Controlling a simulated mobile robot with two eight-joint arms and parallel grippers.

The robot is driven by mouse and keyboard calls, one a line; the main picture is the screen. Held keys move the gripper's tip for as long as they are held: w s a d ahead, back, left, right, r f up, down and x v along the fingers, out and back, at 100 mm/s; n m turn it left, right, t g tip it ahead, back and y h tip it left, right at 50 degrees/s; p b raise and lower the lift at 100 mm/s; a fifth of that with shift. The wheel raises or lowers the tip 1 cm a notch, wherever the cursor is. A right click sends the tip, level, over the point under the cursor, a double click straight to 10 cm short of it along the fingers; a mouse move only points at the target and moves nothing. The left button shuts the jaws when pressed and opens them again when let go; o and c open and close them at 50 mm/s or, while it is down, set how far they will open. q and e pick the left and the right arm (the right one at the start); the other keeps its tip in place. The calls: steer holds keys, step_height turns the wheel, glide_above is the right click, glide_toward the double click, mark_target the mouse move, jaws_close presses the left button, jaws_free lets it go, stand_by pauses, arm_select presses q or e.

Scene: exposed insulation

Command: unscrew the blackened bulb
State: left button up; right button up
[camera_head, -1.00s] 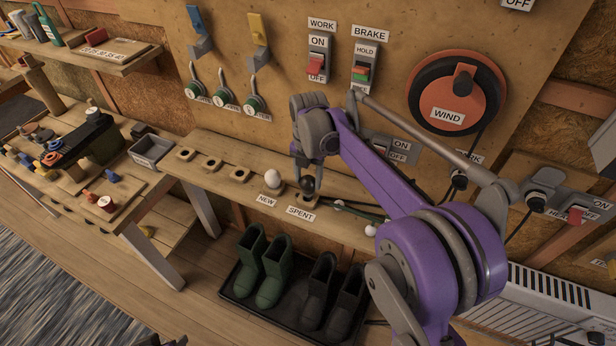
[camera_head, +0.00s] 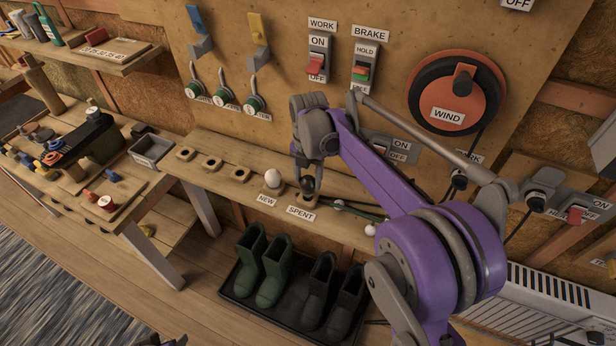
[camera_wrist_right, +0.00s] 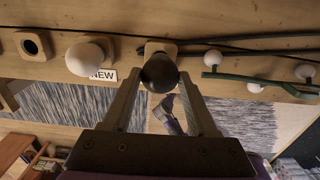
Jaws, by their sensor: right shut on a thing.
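The blackened bulb (camera_head: 308,184) is dark and round and sits at the wooden block behind the SPENT label (camera_head: 300,213). It also shows in the right wrist view (camera_wrist_right: 160,73), in front of its wooden block (camera_wrist_right: 160,47). My right gripper (camera_head: 306,178) reaches down from above and is shut on the blackened bulb, with one finger on each side. The fingers and the bulb hide the joint with the block, so I cannot tell how far the bulb is seated.
A white bulb (camera_head: 275,178) stands close to the left, behind the NEW label (camera_head: 267,200). Empty wooden sockets (camera_head: 212,164) lie further left on the shelf. A green cord with small white bulbs (camera_wrist_right: 245,78) lies to the right. Boots (camera_head: 270,268) stand below.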

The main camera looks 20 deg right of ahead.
mark_target(308, 178)
steer(key=shift+f+b, duration=0.7)
steer(key=shift+f, duration=0.6)
steer(key=o, duration=0.8)
step_height(308, 178, up, 11)
steer(key=shift+f+p, duration=0.1)
steer(key=shift+p, duration=0.45)
